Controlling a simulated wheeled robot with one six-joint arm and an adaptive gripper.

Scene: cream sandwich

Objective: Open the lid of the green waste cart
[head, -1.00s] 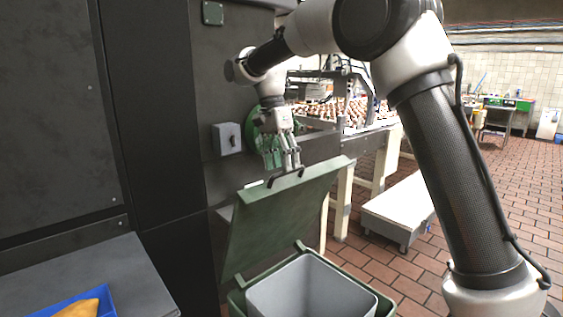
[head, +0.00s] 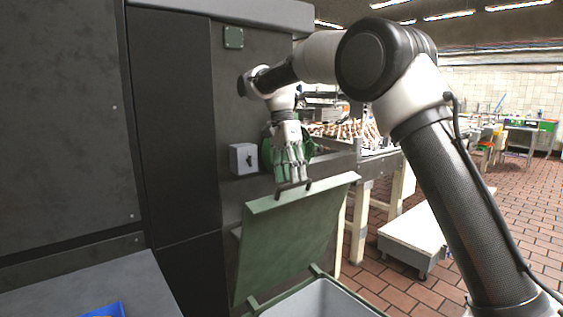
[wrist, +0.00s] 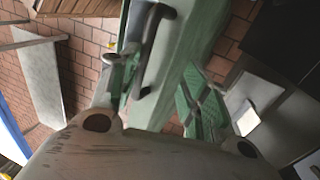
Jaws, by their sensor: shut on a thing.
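The green waste cart (head: 313,272) stands low in the head view, its lower part cut off by the frame. Its green lid (head: 290,240) is swung up on its hinge and stands steeply, leaning against or close to the dark machine side; I cannot tell if it touches. The grey inner bin (head: 325,303) shows open below it. My gripper (head: 292,183) is at the lid's raised edge, by the black handle (head: 309,185). In the wrist view, my green-padded fingers (wrist: 160,92) straddle the lid (wrist: 181,60) and its black handle (wrist: 153,48). The exact contact is partly hidden.
A dark machine cabinet (head: 170,120) with a grey switch box (head: 243,158) stands left of and behind the lid. A low white platform (head: 425,232) stands on the brick floor to the right. A grey counter (head: 95,285) with a blue tray (head: 105,311) is at lower left.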

